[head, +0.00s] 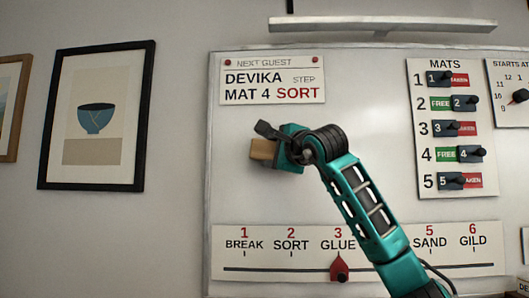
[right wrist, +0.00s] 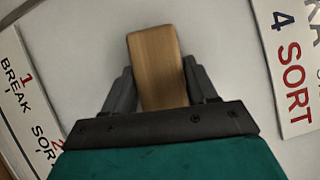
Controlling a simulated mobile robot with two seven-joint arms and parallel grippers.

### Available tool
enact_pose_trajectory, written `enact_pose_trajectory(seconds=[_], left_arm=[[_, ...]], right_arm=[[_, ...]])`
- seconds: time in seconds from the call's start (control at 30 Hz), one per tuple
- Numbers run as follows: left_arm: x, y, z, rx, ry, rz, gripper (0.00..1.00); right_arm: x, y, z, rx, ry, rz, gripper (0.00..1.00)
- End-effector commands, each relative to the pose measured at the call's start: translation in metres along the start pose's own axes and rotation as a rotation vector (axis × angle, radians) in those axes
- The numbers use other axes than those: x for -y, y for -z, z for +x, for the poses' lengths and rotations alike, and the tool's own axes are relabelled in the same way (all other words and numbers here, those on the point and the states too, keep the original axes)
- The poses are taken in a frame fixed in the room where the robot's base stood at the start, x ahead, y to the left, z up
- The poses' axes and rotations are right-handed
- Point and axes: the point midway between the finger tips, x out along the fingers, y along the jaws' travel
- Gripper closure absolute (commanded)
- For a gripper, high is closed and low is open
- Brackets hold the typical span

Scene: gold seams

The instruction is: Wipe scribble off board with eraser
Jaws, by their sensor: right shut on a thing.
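The whiteboard (head: 370,185) fills the middle and right of the head view. My right gripper (head: 266,142) is in front of its left part, below the guest card. It is shut on a wooden block, the eraser (head: 263,150), which sticks out to the left. In the right wrist view the eraser (right wrist: 156,65) sits between the two dark fingers, over plain board surface (right wrist: 225,50). I cannot tell whether it touches the board. No scribble shows on the visible board; the arm and gripper hide part of it. My left gripper is not in view.
A guest card (head: 272,80) hangs above the gripper. A step strip (head: 290,250) with a red slider (head: 339,267) runs below. A mats panel (head: 457,130) with several switches is at right. A light bar (head: 380,25) is above. A framed bowl picture (head: 97,117) hangs left.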

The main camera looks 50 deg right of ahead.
Motion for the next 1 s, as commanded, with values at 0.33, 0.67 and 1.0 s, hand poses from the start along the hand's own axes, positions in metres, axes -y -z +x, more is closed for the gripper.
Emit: enact_pose_trajectory(seconds=[0.33,0.67,1.0], left_arm=[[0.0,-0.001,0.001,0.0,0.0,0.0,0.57],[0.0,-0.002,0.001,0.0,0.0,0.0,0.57],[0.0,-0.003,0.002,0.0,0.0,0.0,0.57]], right_arm=[[0.004,0.017,-0.009,-0.005,0.002,-0.001,0.67],[0.007,0.034,-0.019,-0.003,0.001,-0.001,0.67],[0.013,0.057,-0.032,-0.004,0.001,-0.001,0.67]])
